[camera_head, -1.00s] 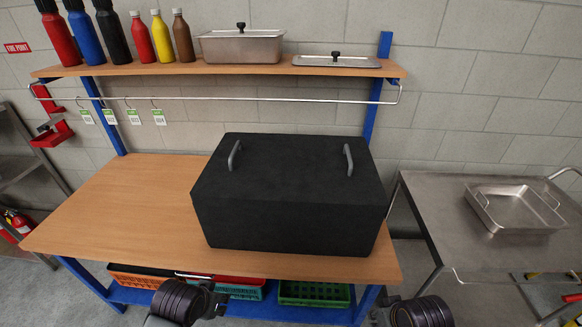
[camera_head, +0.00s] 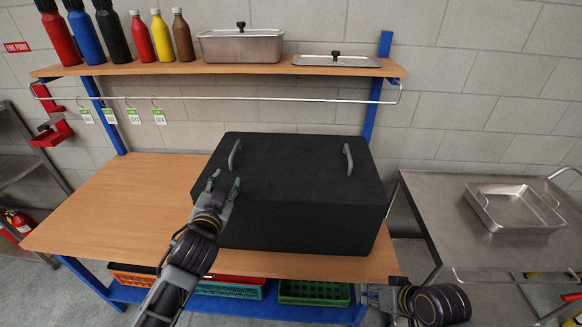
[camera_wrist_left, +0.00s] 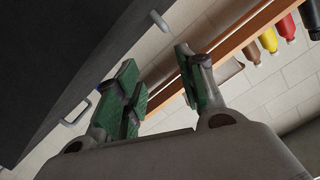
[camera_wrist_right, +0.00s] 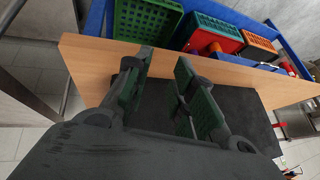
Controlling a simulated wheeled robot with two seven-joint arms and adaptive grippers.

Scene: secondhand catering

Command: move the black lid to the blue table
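A large black box-shaped thing (camera_head: 295,215) with two grey handles on top stands on the wooden top of the blue-framed table (camera_head: 110,205). Its upper part is the black lid (camera_head: 290,165); I cannot make out a seam below it. My left gripper (camera_head: 224,184) is open and empty at the box's front left, near the left handle (camera_head: 235,155) but apart from it. In the left wrist view black surface (camera_wrist_left: 60,45) fills the upper left, with a handle (camera_wrist_left: 75,112) beyond the fingers. My right gripper (camera_wrist_right: 160,95) is open and empty, low by the table's front edge.
A steel table (camera_head: 420,205) with a metal tray (camera_head: 515,207) stands at right. The shelf (camera_head: 150,69) above holds bottles, a lidded pan (camera_head: 242,47) and a flat pan lid (camera_head: 337,62). Crates (camera_head: 315,291) sit below. The wooden top is clear at left.

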